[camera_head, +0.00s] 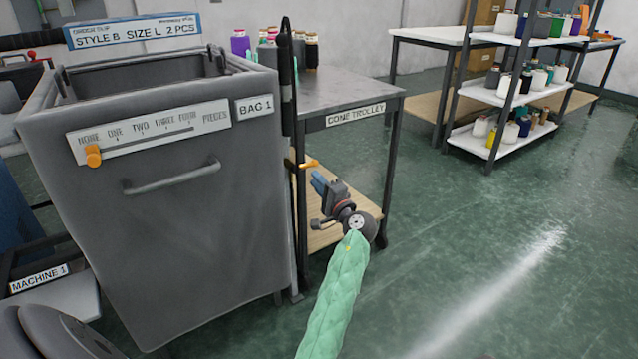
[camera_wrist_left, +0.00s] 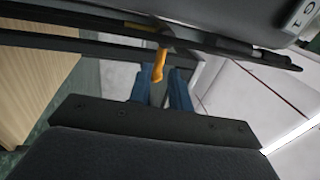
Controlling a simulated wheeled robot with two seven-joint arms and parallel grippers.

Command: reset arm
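My left gripper (camera_head: 318,184) is beside the right edge of the grey BAG 1 bin (camera_head: 170,240), just below a small orange lever (camera_head: 302,163) on a dark upright post. My green-sleeved arm reaches up to it from the bottom of the head view. In the left wrist view, the two blue fingers (camera_wrist_left: 160,88) stand apart. The orange lever (camera_wrist_left: 158,66) hangs down with its lower end at the gap between them. I cannot tell whether it touches a finger. My right gripper is not in view.
A grey-topped cone trolley (camera_head: 350,90) stands close behind the gripper, with a wooden lower shelf. The bin's orange slider (camera_head: 93,155) is at NONE. A rack of yarn cones (camera_head: 520,90) stands at the back right. The green floor (camera_head: 480,240) to the right is clear.

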